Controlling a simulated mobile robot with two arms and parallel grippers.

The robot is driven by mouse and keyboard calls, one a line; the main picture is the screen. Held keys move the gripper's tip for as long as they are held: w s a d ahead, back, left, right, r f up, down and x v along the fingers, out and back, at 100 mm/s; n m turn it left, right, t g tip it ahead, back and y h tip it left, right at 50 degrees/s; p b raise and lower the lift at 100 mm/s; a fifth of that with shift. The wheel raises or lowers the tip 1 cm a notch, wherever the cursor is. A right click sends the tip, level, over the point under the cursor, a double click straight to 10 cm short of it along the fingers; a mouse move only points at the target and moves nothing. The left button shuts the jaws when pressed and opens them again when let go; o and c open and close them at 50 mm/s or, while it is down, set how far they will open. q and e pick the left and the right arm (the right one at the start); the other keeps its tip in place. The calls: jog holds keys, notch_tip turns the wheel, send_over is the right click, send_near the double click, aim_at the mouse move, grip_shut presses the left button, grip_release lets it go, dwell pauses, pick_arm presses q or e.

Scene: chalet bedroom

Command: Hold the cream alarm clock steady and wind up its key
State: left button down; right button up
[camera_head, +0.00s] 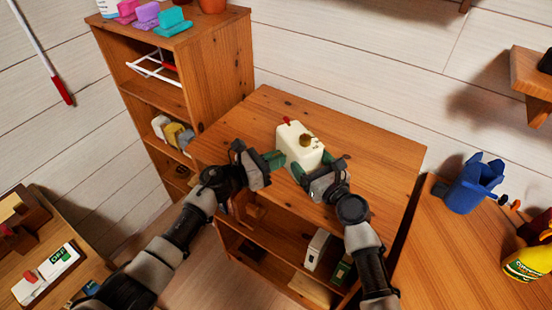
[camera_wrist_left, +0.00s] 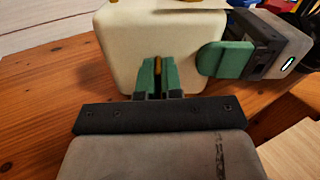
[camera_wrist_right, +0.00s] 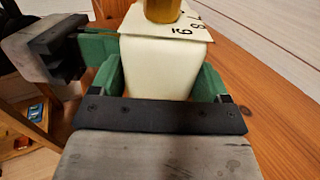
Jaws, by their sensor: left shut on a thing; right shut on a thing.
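The cream alarm clock (camera_head: 291,150) is a boxy body on the wooden cabinet top, with a red part and a brass knob on top. In the right wrist view, the clock (camera_wrist_right: 163,62) shows black numerals on its upper face beside the brass knob. My right gripper (camera_wrist_right: 159,78) is shut on the clock body, one green finger on each side. My left gripper (camera_wrist_left: 157,70) is shut on the brass key (camera_wrist_left: 158,66) at the clock's side; the fingers hide most of the key. In the head view, the left gripper (camera_head: 276,159) is close beside the right gripper (camera_head: 313,168).
The wooden cabinet top (camera_head: 375,150) is clear around the clock. A taller shelf (camera_head: 225,75) with colored items stands at the back left. A blue container (camera_head: 470,187) and a yellow bottle (camera_head: 528,264) stand on the right-hand surface. Boxes sit on a shelf below.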

pick_arm(q)
jog(key=m, duration=0.4)
jog(key=shift+a+f+m, duration=0.1)
jog(key=shift+m, duration=0.2)
jog(key=m, duration=0.4)
jog(key=shift+m, duration=0.3)
jog(key=m, duration=0.4)
jog(key=shift+m, duration=2)
jog(key=c, duration=1.3)
grip_release()
jog(key=v, duration=1.2)
